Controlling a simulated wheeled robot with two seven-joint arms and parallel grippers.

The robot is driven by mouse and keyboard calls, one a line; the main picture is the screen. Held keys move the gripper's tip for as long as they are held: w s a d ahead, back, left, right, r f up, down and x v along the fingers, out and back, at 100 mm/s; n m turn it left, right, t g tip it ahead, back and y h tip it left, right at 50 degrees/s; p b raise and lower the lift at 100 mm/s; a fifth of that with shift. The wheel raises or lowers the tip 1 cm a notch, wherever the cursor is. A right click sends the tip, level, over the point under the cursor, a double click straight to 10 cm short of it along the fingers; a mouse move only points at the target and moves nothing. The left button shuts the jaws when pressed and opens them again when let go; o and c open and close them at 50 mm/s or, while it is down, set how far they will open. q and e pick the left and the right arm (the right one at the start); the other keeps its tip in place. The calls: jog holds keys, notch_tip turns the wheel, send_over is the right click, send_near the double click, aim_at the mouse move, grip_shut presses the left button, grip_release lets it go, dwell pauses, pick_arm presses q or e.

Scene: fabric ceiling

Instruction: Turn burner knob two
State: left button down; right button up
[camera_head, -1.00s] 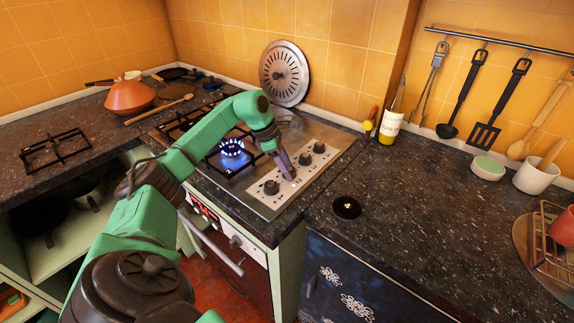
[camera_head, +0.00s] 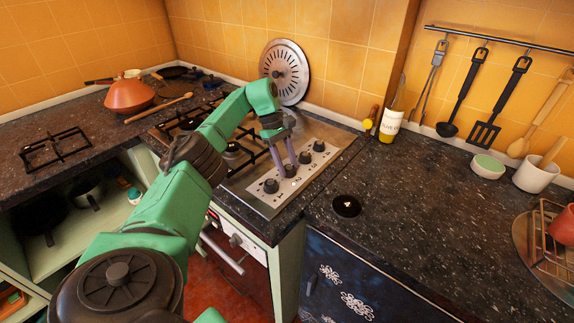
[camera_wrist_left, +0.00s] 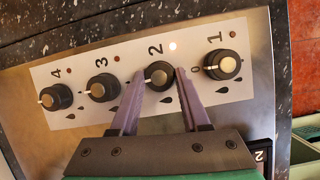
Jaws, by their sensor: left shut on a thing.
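The stove's pale control panel (camera_head: 303,180) carries a row of black knobs. Burner knob two (camera_wrist_left: 158,75) lies below the printed 2 in the left wrist view, between my fingers. In the head view knob two (camera_head: 290,170) is partly covered by my fingers. My left gripper (camera_wrist_left: 160,71) has a purple finger on each side of knob two and is shut on it. It also shows in the head view (camera_head: 288,163), reaching down from above. Knob one (camera_wrist_left: 222,65) and knob three (camera_wrist_left: 103,88) stand on either side. My right gripper is not in view.
Knob four (camera_wrist_left: 56,97) is farther along the panel. Burners with black grates (camera_head: 232,152) lie behind my arm; no flame shows. A round metal lid (camera_head: 284,72) leans on the tiled wall. The dark counter (camera_head: 420,210) to the right is mostly clear.

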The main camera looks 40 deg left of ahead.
pick_arm(q)
jog(key=shift+w+r, duration=0.1)
jog(key=shift+r, duration=0.05)
dwell(0.3)
jog(key=shift+c, duration=1.9)
grip_release()
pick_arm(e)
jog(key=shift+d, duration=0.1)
